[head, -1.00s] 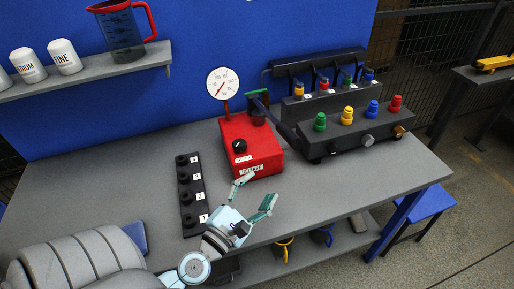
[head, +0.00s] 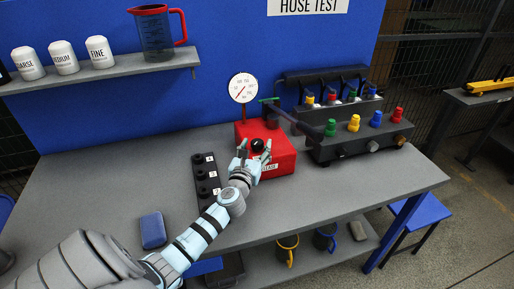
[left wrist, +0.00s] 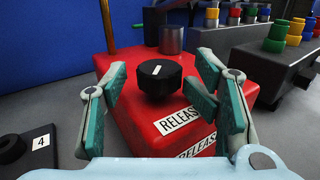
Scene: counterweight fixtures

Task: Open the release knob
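The release knob is a round black knob (left wrist: 160,77) with a white mark, on top of a red box (left wrist: 125,112) with RELEASE labels. In the head view the knob (head: 257,145) shows between the fingertips of my left gripper (head: 253,150), and the red box (head: 284,157) stands on the grey bench. In the left wrist view the left gripper (left wrist: 162,92) is open, with one teal-padded finger on each side of the knob. Clear gaps show between the pads and the knob. My right gripper is not in view.
A dial gauge (head: 242,88) rises behind the red box. A black strip with numbered sockets (head: 203,174) lies left of it. A dark manifold with coloured caps (head: 350,140) stands to the right. A blue block (head: 153,230) lies on the bench front. The front right bench is clear.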

